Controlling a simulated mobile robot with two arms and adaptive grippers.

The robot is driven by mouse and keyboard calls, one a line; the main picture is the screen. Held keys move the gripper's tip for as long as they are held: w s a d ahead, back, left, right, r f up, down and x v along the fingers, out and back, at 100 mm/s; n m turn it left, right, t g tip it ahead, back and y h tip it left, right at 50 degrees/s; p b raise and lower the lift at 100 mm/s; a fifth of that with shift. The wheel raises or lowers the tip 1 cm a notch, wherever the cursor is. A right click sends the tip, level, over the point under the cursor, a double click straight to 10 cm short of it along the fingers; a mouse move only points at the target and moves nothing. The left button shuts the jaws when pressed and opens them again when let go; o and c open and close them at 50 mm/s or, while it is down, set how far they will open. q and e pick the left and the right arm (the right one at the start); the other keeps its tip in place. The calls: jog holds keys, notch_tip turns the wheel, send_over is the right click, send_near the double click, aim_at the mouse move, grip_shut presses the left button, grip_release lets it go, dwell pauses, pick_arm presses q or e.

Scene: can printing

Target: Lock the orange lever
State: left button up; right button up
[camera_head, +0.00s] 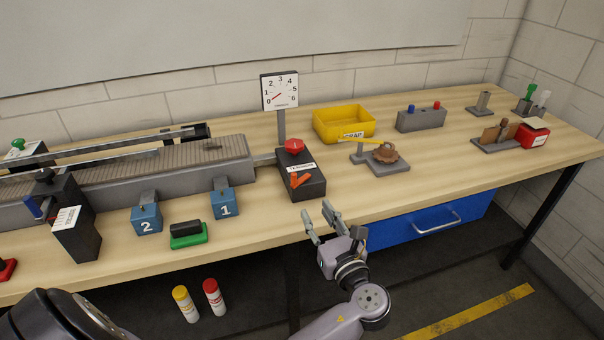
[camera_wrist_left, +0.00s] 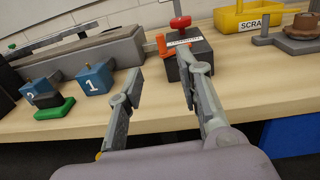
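The orange lever (camera_head: 299,181) is on the front of a black box (camera_head: 314,187) with a white label and a red knob (camera_head: 294,145) on top. In the left wrist view the orange lever (camera_wrist_left: 162,46) shows above and between the fingertips, and a finger covers part of the box. Whether the lever is locked, I cannot tell. My left gripper (camera_head: 317,211) is open and empty, in front of the box near the table's front edge. It also shows open in the left wrist view (camera_wrist_left: 164,67), apart from the lever. My right gripper is out of view.
A dial gauge (camera_head: 280,90) stands behind the box. Blue blocks 1 (camera_head: 225,204) and 2 (camera_head: 147,220) and a green-based pad (camera_head: 188,240) are to the left. A yellow scrap bin (camera_head: 344,123) is behind to the right. A blue drawer (camera_head: 432,222) is under the tabletop.

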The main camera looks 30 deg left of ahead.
aim_at(295, 177)
pick_arm(q)
jog(key=p+x, duration=0.2)
jog(key=x, duration=1.3)
jog(key=shift+w+a, duration=0.2)
jog(key=shift+a, duration=0.1)
grip_shut()
